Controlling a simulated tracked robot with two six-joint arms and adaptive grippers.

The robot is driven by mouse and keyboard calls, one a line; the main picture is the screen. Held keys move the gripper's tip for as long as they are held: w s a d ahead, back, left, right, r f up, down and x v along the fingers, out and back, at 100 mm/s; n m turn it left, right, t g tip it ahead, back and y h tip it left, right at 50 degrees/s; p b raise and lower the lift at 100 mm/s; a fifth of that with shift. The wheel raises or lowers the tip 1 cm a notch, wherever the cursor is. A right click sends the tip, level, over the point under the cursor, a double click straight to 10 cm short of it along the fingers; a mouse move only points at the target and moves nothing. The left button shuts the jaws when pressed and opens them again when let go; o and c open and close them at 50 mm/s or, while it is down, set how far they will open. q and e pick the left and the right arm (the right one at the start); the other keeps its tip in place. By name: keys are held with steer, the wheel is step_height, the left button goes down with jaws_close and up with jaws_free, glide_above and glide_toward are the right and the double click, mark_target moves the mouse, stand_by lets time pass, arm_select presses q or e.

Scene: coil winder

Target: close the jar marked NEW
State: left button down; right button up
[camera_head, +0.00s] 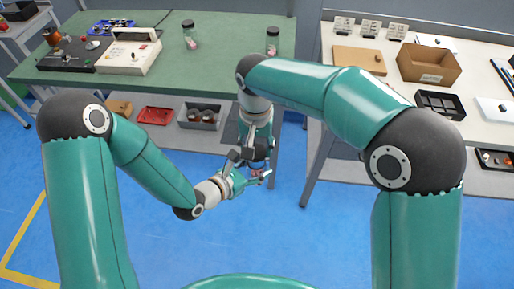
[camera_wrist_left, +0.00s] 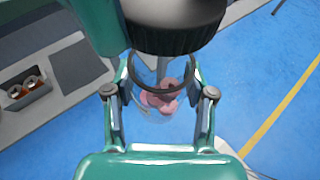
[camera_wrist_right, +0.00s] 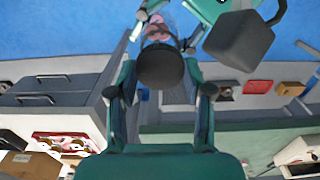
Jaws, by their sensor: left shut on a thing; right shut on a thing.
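My left gripper (camera_wrist_left: 160,100) is shut on a clear jar (camera_wrist_left: 152,118) with pink pieces inside and a dark ring around its mouth. The jar shows small in the head view (camera_head: 257,173), held off the bench and above the blue floor. My right gripper (camera_wrist_right: 160,98) is shut on a dark round lid (camera_wrist_right: 160,68), with the jar beyond it. In the left wrist view the lid (camera_wrist_left: 175,28) looks apart from the jar's mouth and offset towards the picture's top. I cannot read any marking on the held jar.
Two more jars (camera_head: 190,36) (camera_head: 272,40) stand on the green bench (camera_head: 215,70), beside a white-and-grey machine (camera_head: 128,52). A pale table (camera_head: 345,95) with a cardboard box (camera_head: 428,63) is at the right. Red and grey bins (camera_head: 155,115) (camera_head: 200,116) sit below the bench.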

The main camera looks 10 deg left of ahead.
mark_target(256, 170)
steer(key=shift+f, duration=0.1)
steer(key=shift+f, duration=0.8)
steer(key=shift+f, duration=0.6)
steer(key=m, duration=0.5)
steer(key=shift+m, duration=0.4)
steer(key=m, duration=1.2)
steer(key=shift+m, duration=0.4)
steer(key=m, duration=0.5)
